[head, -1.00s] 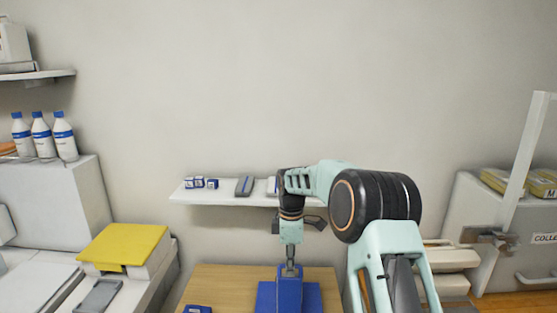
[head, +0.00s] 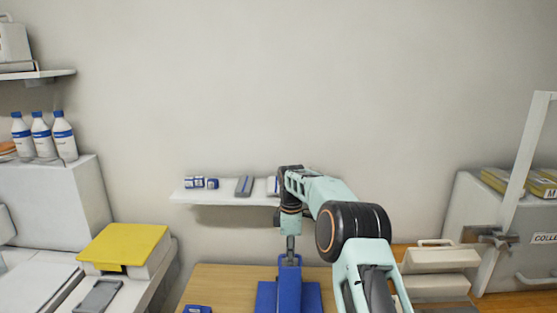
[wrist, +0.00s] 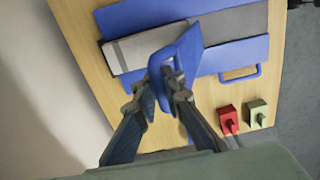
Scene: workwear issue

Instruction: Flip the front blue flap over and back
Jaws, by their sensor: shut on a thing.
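A blue flap (head: 289,287) stands raised over the table, seen nearly edge-on in the head view. It also shows in the wrist view (wrist: 186,52), tilted up with a loop handle at its near end. My gripper (head: 290,250) is shut on this flap's handle end, its fingertips on both sides of it in the wrist view (wrist: 165,88). Below lies a flat blue piece (wrist: 150,15) with a grey panel (wrist: 235,25) across it. Another blue part with a loop handle (wrist: 240,76) lies flat beside the grey panel. The raised flap covers part of the panel.
A red block (wrist: 228,118) and a green block (wrist: 257,112) sit on the wooden table (head: 225,280) near its edge. A small blue item (head: 197,309) lies at the table's front left. A wall shelf (head: 225,197) with small boxes hangs behind my gripper.

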